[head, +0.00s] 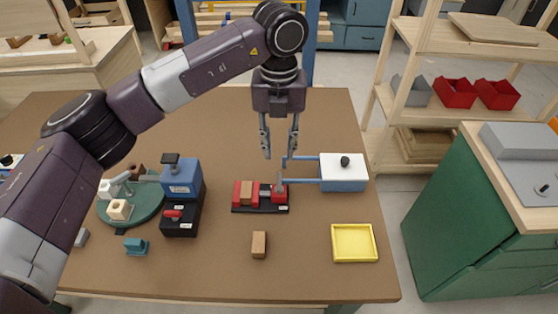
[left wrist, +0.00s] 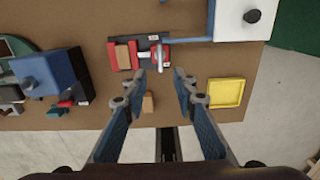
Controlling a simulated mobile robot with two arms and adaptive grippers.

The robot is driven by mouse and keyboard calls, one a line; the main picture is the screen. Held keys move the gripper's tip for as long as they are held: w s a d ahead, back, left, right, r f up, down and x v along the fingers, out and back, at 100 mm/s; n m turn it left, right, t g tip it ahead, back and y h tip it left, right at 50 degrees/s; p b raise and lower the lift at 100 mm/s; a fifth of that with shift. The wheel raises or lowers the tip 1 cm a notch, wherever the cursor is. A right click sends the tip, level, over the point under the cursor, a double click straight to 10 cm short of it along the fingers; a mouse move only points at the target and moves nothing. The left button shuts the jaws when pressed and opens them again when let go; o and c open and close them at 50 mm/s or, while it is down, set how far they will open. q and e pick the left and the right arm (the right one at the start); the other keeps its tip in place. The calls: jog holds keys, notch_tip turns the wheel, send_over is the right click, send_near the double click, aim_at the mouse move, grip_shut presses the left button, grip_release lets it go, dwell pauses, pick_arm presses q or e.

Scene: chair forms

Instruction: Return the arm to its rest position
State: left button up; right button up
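My left arm reaches in from the left in the head view. Its left gripper (head: 280,150) hangs pointing down above the back middle of the brown table (head: 310,275). The two fingers are spread apart with nothing between them. In the left wrist view the left gripper (left wrist: 159,85) also shows open and empty. Below it is a red and black fixture (head: 270,197) that holds a wooden block (head: 246,193). My right gripper is in neither view.
A white and blue box with rods (head: 345,173) stands right of the fixture. A yellow tray (head: 353,257) and a loose wooden block (head: 259,244) lie in front. A blue and black device (head: 182,190) and a green round plate (head: 143,211) stand at left. A green cabinet (head: 460,225) is at right.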

pick_arm(q)
jog(key=shift+r, duration=0.75)
